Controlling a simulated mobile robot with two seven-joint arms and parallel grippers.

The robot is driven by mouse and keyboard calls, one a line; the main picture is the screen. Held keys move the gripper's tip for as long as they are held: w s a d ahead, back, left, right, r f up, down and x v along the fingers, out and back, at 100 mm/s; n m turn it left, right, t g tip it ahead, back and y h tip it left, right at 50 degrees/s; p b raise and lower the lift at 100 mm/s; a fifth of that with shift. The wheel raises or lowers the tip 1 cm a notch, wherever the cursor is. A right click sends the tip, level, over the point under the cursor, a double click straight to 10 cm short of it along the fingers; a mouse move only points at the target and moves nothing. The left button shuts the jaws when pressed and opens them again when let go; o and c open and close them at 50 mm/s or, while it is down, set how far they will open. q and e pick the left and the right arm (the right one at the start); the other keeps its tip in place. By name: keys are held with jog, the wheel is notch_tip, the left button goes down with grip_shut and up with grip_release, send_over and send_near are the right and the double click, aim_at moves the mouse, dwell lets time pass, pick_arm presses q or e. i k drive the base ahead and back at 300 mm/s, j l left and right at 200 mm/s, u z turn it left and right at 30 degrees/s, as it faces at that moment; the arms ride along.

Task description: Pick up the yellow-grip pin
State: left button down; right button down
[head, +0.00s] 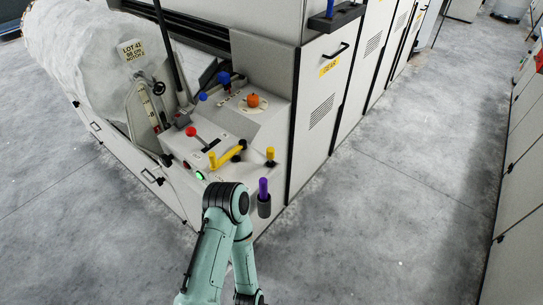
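The yellow-grip pin (270,153) seems to be the short upright yellow piece at the right edge of the machine's control ledge (226,128). Its lower end sits in a small dark collar, so its shaft is hidden. A yellow crank handle (225,156) lies just left of it, apart from it. One green arm of mine rises from the bottom middle, bends in front of the ledge and runs back down out of the picture. Neither gripper's fingertips show. Nothing of mine touches the pin.
A purple-grip pin (263,187) stands in a dark holder (264,206) at the ledge's front corner. A red-knobbed lever (191,132), an orange knob (253,100) and blue knobs (223,77) stand around the ledge. Grey cabinets (322,105) rise at the right; the floor beyond is clear.

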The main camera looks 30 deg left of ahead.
aim_at(270, 151)
jog(key=i+u, duration=0.15)
jog(key=u, duration=1.1)
jog(key=i+l+u, duration=0.15)
jog(key=u, duration=0.15)
jog(key=l+u, duration=0.3)
jog(key=i+l+u, duration=0.15)
jog(key=l+u, duration=0.15)
jog(key=l, duration=0.1)
